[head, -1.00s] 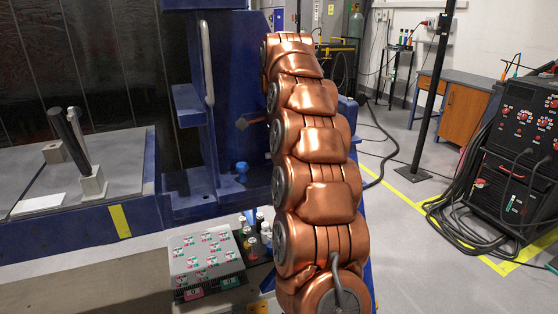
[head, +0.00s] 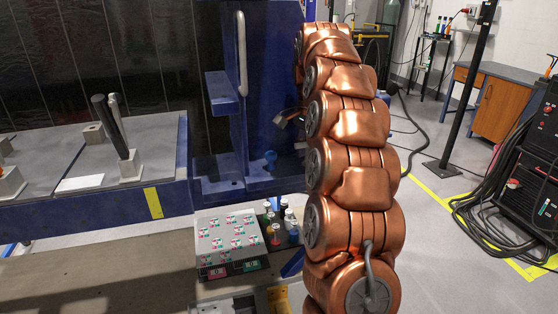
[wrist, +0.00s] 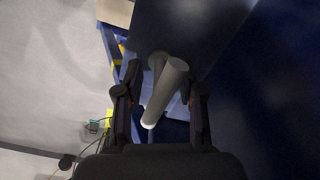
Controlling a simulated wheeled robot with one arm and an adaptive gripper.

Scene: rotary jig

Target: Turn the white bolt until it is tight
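The white bolt shows in the wrist view as a pale grey-white rod (wrist: 166,93) with a rounded end, slanting between the fingers, with another short pale part behind its upper end. My gripper (wrist: 165,84) is open around it, one finger on each side. Gaps show between the rod and both fingers, so it does not look clamped. In the head view my copper-coloured arm reaches to the blue jig (head: 228,125) and hides most of the gripper and the bolt. A small greyish-brown piece (head: 287,117) shows left of the arm; I cannot tell what it is.
A blue-edged table (head: 100,207) is at left. A black welding cabinet (head: 530,150) with cables stands at right.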

